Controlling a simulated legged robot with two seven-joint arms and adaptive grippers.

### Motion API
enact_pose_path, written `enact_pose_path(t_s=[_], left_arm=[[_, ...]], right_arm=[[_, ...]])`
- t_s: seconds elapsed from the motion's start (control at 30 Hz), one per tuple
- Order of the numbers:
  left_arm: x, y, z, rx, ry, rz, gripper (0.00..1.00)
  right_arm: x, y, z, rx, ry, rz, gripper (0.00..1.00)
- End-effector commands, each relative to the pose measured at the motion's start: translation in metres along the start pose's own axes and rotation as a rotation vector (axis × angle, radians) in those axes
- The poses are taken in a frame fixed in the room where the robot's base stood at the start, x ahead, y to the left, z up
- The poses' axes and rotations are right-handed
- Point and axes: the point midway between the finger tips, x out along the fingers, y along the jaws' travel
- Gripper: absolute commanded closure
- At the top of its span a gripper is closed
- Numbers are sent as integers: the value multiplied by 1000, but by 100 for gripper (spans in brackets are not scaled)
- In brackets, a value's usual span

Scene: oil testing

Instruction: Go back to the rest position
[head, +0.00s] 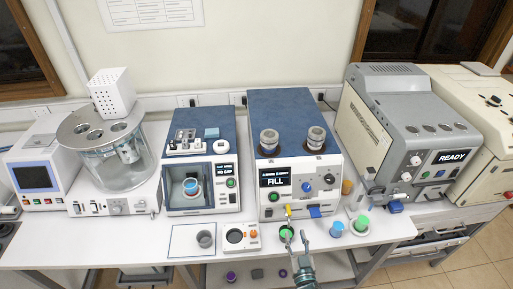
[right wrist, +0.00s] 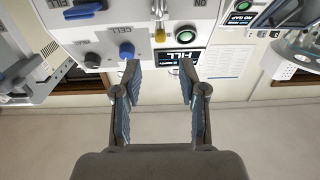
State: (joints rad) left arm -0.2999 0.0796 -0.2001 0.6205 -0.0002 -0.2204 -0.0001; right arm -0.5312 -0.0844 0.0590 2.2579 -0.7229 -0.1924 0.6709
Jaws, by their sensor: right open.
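My right gripper (head: 296,236) comes in from the bottom of the head view, in front of the machine with the FILL display (head: 294,165). In the right wrist view its two fingers (right wrist: 159,75) are spread apart with nothing between them. The machine's front panel, with a yellow spout (right wrist: 160,33) and a blue knob (right wrist: 127,50), shows upside down beyond the fingertips. A green round thing (head: 286,232) shows right beside the fingertips in the head view; I cannot tell whether they touch. My left gripper is not in view.
A blue-capped container (head: 336,229) and a green-capped one (head: 361,224) stand right of the gripper. A grey cup (head: 205,239) and a small white device (head: 240,237) stand left. Machines line the back of the white bench (head: 130,238). The READY machine (head: 415,140) is at right.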

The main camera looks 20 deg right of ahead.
Motion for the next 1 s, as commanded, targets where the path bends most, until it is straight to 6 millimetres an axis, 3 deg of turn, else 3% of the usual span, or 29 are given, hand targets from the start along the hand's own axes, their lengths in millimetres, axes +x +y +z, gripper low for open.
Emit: enact_pose_path(t_s=[0.17, 0.33, 0.5, 0.6, 0.93, 1.0], left_arm=[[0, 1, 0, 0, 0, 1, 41], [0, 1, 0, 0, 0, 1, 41], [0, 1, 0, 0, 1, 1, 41], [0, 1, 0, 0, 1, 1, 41], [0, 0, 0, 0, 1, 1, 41], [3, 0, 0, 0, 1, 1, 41]], right_arm=[[-1, 2, 4, 0, -31, 14, 58], [-14, 12, 39, -18, -274, 74, 58], [-55, 3, 88, -76, -645, 30, 58], [-82, -6, 107, -118, -814, -34, 58], [-175, -32, 135, -275, -1238, -318, 58], [-172, -33, 160, -279, -1256, -320, 58]])
